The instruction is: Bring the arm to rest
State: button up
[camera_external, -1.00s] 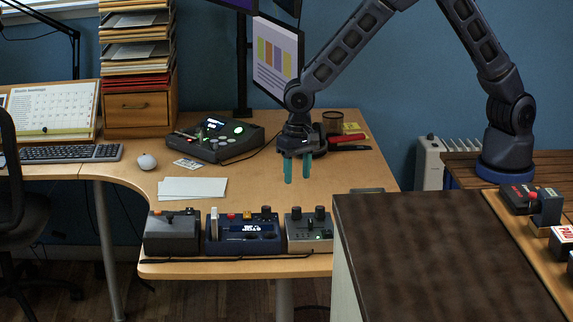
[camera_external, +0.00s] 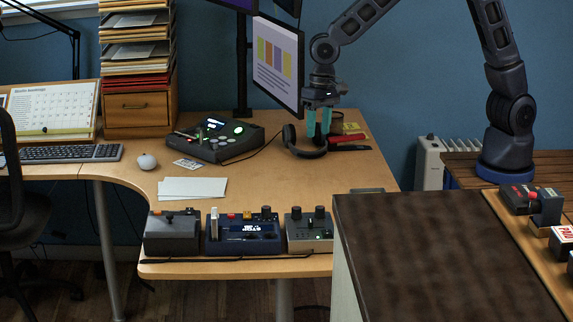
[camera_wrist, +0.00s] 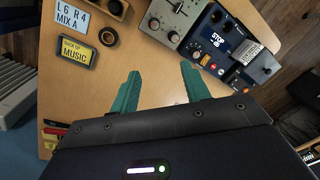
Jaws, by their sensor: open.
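My gripper (camera_external: 318,122) is open, with its two teal fingers pointing down and apart. In the external view it hangs above the back right part of the wooden desk (camera_external: 260,180), in front of the headphones (camera_external: 306,152). Nothing is held. My arm is raised and bent, its base standing on a brown wooden surface at the right.
A monitor (camera_external: 277,62) stands close left of my gripper. A control box (camera_external: 218,138) with lit buttons sits on the desk. Several devices, including a blue box (camera_external: 244,233), line the front edge. A dark-topped cabinet (camera_external: 430,250) is at the front right. The desk's middle right is clear.

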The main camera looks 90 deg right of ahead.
jog(key=s+d+r+n+t, duration=0.1)
jog(key=s+d+r+n, duration=0.15)
jog(key=s+r, duration=0.55)
jog(key=s+d+r+n+t, duration=0.1)
jog(key=s+d+r+n, duration=0.15)
jog(key=s+r, duration=0.5)
jog(key=s+d+r+n+t, duration=0.1)
jog(key=s+n, duration=0.1)
jog(key=s, duration=0.8)
jog(key=s+d+r+n+h, duration=0.1)
jog(key=s+d+r+n, duration=0.1)
jog(key=s, duration=0.9)
jog(key=shift+d+r+t, duration=0.15)
jog(key=shift+d+t, duration=0.1)
jog(key=shift+t, duration=0.15)
jog(key=shift+w, duration=0.1)
dwell(0.3)
